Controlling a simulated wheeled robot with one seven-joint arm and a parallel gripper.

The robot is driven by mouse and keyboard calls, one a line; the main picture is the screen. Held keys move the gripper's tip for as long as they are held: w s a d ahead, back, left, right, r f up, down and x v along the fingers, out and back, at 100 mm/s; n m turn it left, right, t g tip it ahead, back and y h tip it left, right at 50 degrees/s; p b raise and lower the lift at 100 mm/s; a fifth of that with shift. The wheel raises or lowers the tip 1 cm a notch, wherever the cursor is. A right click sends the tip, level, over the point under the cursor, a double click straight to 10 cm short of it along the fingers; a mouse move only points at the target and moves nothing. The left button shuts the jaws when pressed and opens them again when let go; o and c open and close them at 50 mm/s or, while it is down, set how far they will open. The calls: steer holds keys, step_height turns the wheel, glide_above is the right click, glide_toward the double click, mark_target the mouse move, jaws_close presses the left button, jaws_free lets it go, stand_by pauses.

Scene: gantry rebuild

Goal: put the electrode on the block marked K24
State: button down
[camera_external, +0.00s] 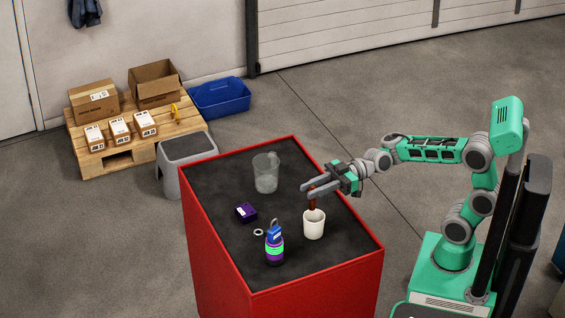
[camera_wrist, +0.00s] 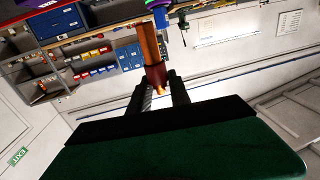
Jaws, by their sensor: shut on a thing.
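My gripper (camera_external: 308,187) is over the red cabinet's dark top (camera_external: 215,180), shut on a copper-brown rod, which looks like the electrode (camera_external: 312,199). The rod hangs roughly upright, its lower end close to the mouth of a white cup (camera_external: 314,226); I cannot tell whether it is inside the rim. In the wrist view the orange rod (camera_wrist: 151,42) with a dark red band sits between my fingers (camera_wrist: 161,88). A small dark purple block (camera_external: 246,213) with a white label lies left of the cup. Its marking is too small to read.
A clear glass jug (camera_external: 266,173) stands at the back. A purple and green container with a blue padlock-like top (camera_external: 275,245) stands at the front, with a small pale ring (camera_external: 258,232) near it. Labelled boxes (camera_external: 120,130) sit on a pallet, beside a grey stool (camera_external: 186,150).

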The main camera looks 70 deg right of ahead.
steer(key=w+a+r+m+t+h, duration=0.1)
steer(key=w+a+r, duration=0.1)
steer(key=a+r, duration=0.1)
steer(key=w+d+m+t+h, duration=0.45)
steer(key=w+d, duration=0.25)
steer(key=d, duration=0.2)
steer(key=shift+h, duration=0.35)
steer(key=shift+w+a+f+p, duration=0.45)
steer(key=shift+w+a+f, duration=0.15)
steer(key=shift+w+f, duration=1.55)
steer(key=shift+w+a+f+p, duration=0.4)
steer(key=shift+w+a+f, duration=0.2)
steer(key=shift+w+f, duration=1.5)
steer(key=shift+w+a+f+p, duration=0.55)
steer(key=shift+w+f, duration=1.15)
steer(key=shift+w, duration=0.8)
steer(key=shift+f, duration=0.1)
